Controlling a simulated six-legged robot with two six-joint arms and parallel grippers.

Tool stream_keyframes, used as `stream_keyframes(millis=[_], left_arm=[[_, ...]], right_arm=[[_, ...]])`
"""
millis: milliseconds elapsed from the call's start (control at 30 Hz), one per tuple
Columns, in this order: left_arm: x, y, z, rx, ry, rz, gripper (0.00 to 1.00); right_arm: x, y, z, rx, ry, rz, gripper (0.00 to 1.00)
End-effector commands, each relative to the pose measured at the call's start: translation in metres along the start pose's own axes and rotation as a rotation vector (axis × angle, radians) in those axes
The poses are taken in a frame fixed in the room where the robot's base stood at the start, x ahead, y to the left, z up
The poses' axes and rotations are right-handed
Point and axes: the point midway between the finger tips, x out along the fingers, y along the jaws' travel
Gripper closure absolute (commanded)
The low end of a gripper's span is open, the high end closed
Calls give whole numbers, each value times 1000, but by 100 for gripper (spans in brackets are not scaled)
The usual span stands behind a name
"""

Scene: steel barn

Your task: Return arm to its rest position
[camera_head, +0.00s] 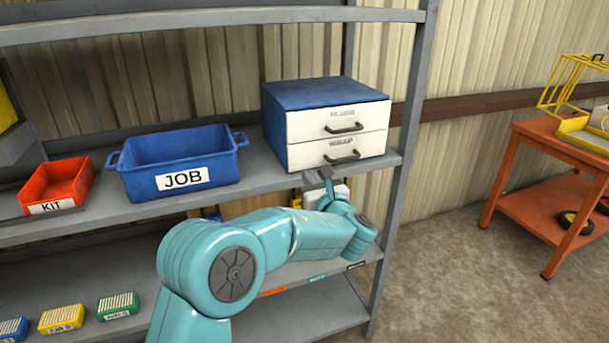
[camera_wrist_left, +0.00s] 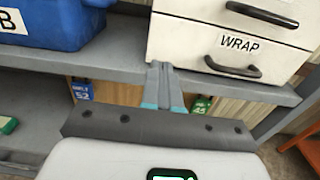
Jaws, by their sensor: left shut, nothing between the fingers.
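My left arm (camera_head: 270,245) is teal and reaches from the bottom of the head view toward the shelf's right side. My left gripper (camera_head: 326,176) is shut and empty, just in front of the upper shelf's edge and below the drawer unit. In the left wrist view its fingertips (camera_wrist_left: 158,72) are together, pointing at the shelf edge left of the WRAP drawer (camera_wrist_left: 240,45). Whether the fingertips touch the shelf edge is unclear. My right gripper is not in view.
The grey shelf (camera_head: 262,185) bears a blue JOB bin (camera_head: 180,155), a red KIT bin (camera_head: 62,185) and a blue drawer unit (camera_head: 325,93) with both white drawers shut. Small colored boxes sit below. An orange cart (camera_head: 545,190) stands right; the floor between is clear.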

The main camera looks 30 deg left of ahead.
Motion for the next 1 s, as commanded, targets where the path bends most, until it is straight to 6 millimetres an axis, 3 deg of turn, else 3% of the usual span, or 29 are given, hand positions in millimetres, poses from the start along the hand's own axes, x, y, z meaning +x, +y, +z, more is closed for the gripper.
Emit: stream_keyframes(millis=[300, 667, 767, 867, 1000], left_arm=[[-55, -1, -1, 0, 1, -2, 100], [-70, 0, -5, 1, 15, 0, 100], [-70, 2, -35, 0, 111, -5, 100], [-79, 9, -99, -20, 320, 1, 100], [-119, 35, -206, -111, 708, 84, 100]], right_arm=[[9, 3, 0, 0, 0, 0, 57], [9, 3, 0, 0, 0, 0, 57], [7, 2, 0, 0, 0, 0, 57], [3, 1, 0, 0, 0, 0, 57], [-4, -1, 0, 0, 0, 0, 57]])
